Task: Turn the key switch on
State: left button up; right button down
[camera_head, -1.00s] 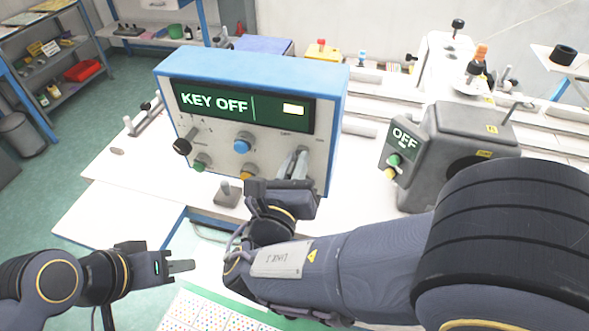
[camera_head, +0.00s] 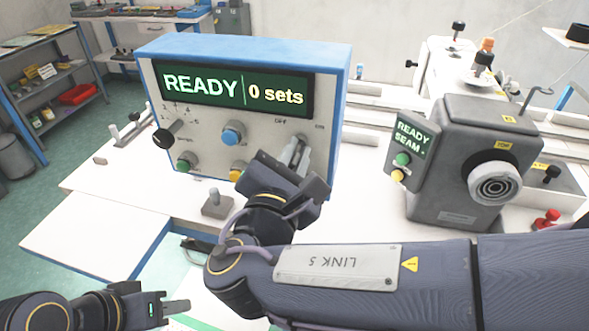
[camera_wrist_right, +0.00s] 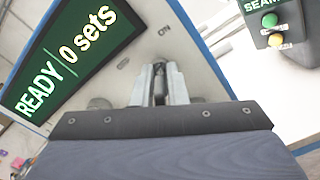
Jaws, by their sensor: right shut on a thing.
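The control box (camera_head: 335,105) is a blue-topped case with a pale front panel. Its green display (camera_head: 240,90) reads "READY" and "0 sets". The key switch sits at the panel's lower right between "OFF" and "ON" marks; my right gripper (camera_head: 292,152) covers most of it. In the right wrist view, the fingers of my right gripper (camera_wrist_right: 160,84) are shut on the small dark key (camera_wrist_right: 159,68), near the "ON" mark. My left gripper (camera_head: 176,307) is low at the left, away from the box; its fingers look close together, but the gap is unclear.
The panel also has a black knob (camera_head: 164,138), a blue button (camera_head: 232,134) and a green button (camera_head: 187,160). A grey machine head (camera_head: 455,150) at right has a screen reading "READY SEAM". White table (camera_head: 100,235) is clear at left.

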jog(key=shift+f+m+b, duration=0.1)
jog(key=shift+m+b, duration=1)
jog(key=shift+b, duration=0.1)
jog(key=c, duration=1.6)
grip_release()
jog(key=shift+o, duration=0.2)
jog(key=shift+s, duration=0.15)
jog(key=v, duration=0.7)
jog(key=shift+s+b, duration=0.3)
jog(key=shift+b, duration=0.1)
jog(key=shift+a, duration=0.1)
